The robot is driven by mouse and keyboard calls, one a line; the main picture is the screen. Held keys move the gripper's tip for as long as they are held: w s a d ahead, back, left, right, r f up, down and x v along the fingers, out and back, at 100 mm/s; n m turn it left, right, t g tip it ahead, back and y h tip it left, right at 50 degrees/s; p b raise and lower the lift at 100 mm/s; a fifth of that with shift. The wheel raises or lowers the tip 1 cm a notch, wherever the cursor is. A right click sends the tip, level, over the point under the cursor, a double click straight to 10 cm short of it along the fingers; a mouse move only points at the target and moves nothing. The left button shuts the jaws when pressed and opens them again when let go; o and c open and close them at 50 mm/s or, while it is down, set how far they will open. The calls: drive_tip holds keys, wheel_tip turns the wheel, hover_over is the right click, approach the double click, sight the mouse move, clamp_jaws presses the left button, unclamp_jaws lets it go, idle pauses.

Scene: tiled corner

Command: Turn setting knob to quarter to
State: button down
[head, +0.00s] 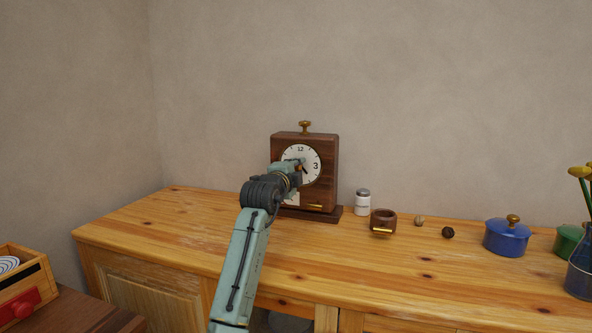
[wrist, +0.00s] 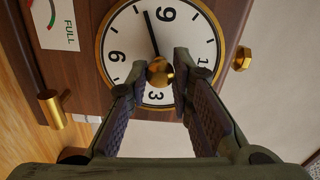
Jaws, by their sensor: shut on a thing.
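The wooden clock (head: 331,165) stands upright at the back of the wooden counter, with a round white dial (head: 313,157). In the wrist view the dial (wrist: 190,35) appears turned on its side, with 9 at the top, 6 at left and 3 below. Its black hand (wrist: 151,32) points between 6 and 9, close to the 9. My gripper (wrist: 163,73) is shut on the round brass setting knob (wrist: 160,72) in front of the dial.
A brass knob (head: 305,125) tops the clock, and a small brass handle (wrist: 50,107) sits low on its front. The counter left of the clock is clear.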

drive_tip(key=shift+m, duration=1.9)
drive_tip(key=c, duration=1.4)
unclamp_jaws()
drive_tip(key=v, duration=1.2)
